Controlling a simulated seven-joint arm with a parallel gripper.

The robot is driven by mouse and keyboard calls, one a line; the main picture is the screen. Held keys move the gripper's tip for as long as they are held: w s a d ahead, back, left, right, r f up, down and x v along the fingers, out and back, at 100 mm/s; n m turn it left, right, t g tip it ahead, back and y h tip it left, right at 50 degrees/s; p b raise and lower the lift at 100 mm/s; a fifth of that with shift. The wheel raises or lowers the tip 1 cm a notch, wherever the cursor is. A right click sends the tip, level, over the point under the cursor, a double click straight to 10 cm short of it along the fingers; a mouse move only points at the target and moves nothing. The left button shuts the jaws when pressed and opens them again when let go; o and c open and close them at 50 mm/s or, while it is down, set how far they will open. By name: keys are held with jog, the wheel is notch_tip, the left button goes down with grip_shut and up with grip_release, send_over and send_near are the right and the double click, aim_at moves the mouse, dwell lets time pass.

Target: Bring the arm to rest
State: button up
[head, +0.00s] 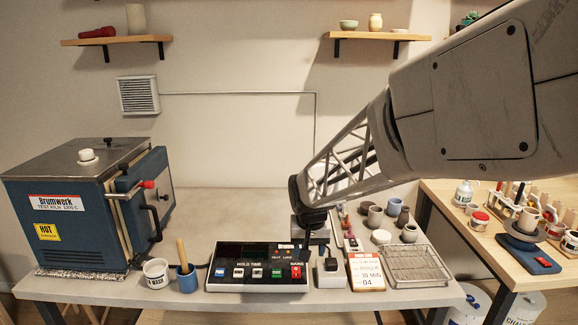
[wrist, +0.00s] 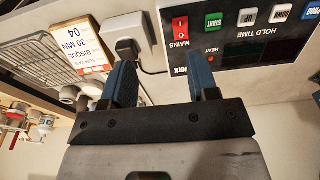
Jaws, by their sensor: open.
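My arm reaches in from the upper right of the head view, and my gripper (head: 309,236) hangs low over the bench just behind the right part of the control box (head: 258,268). In the wrist view my gripper (wrist: 161,76) shows two blue fingers spread apart with nothing between them. The control box (wrist: 235,30) lies beyond the right finger there, its red MAINS switch (wrist: 181,31) in sight.
A blue kiln (head: 88,205) stands at the left. A white tub (head: 156,273) and a blue cup (head: 187,279) stand before it. A bisque card (head: 366,271), a wire rack (head: 418,265) and several small pots are at the right. The bench's middle back is clear.

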jog(key=s+d+r, duration=0.4)
jog(key=s, duration=0.3)
jog(key=s+d+r, duration=0.4)
jog(key=s, duration=0.3)
jog(key=s+d, duration=0.2)
jog(key=s, duration=0.6)
jog(key=s+d+r+t, duration=0.1)
jog(key=s+d, duration=0.2)
jog(key=s, duration=0.5)
jog(key=shift+s, duration=0.2)
jog(key=shift+r, duration=0.1)
